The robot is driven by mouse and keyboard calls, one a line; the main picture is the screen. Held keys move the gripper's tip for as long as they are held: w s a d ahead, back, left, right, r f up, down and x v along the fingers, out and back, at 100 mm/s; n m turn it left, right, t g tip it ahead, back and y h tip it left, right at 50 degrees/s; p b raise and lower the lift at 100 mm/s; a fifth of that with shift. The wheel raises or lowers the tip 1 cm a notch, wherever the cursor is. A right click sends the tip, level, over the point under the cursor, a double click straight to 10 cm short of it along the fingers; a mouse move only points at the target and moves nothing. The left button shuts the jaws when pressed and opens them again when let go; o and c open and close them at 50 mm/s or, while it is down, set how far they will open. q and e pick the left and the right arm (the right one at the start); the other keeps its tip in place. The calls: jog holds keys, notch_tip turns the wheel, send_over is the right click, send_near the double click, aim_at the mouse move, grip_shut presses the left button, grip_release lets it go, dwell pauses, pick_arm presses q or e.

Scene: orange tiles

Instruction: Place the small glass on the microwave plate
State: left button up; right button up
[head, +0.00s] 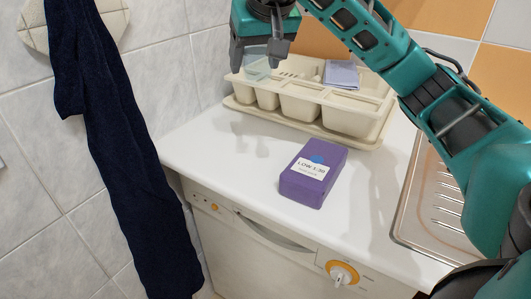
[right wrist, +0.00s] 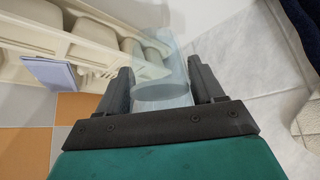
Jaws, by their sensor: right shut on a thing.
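My right gripper (head: 258,58) is above the left end of the cream dish rack. It is shut on a small clear glass (head: 257,68). In the right wrist view the glass (right wrist: 162,72) stands out between the two dark fingers of the gripper (right wrist: 163,88). The glass is see-through, so its edges are faint, and I cannot tell whether it touches the rack. No microwave plate is in view. My left gripper is not in view.
The cream dish rack (head: 318,117) stands at the back of the white counter (head: 225,160), with a pale purple item (head: 341,75) in it. A purple box (head: 313,174) lies on the counter. A metal sink drainer (head: 432,215) is at right. A dark towel (head: 115,130) hangs at left.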

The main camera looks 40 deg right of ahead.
notch_tip(320, 180, down, 13)
jog(key=shift+f+b, duration=0.1)
jog(key=shift+b, duration=1.05)
notch_tip(320, 180, down, 3)
jog(key=shift+f+b, duration=0.1)
jog(key=shift+b, duration=0.25)
jog(key=shift+f, duration=0.3)
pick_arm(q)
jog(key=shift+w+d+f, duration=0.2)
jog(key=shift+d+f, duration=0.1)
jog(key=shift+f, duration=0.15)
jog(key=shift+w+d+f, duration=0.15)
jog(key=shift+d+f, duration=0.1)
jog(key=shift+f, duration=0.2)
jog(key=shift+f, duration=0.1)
pick_arm(e)
jog(key=shift+f, duration=0.1)
jog(key=o, duration=0.8)
jog(key=shift+f, duration=0.15)
jog(key=o, duration=0.4)
jog(key=shift+o, duration=0.2)
